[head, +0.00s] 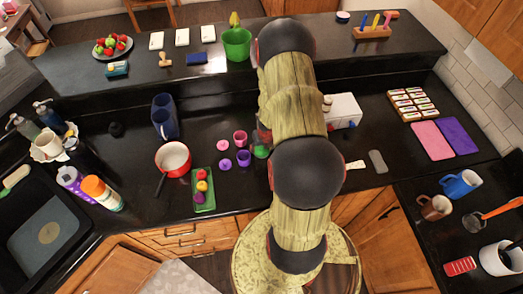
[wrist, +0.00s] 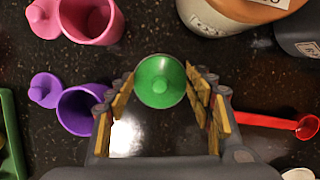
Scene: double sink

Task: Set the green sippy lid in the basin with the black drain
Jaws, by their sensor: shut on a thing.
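The green sippy lid (wrist: 160,80), round with a small knob on top, sits between the fingertips of my gripper (wrist: 159,78) in the wrist view. My gripper is shut on it. In the head view the lid (head: 261,151) shows as a small green patch beside my arm, which hides most of the gripper. A sink basin (head: 28,217) is at the far left of the head view, with a grey-tan round drain (head: 49,232). I cannot make out a black drain or the whole second basin.
Pink (head: 240,138) and purple (head: 243,158) cups with loose lids stand just left of the gripper. A raised ledge runs behind.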

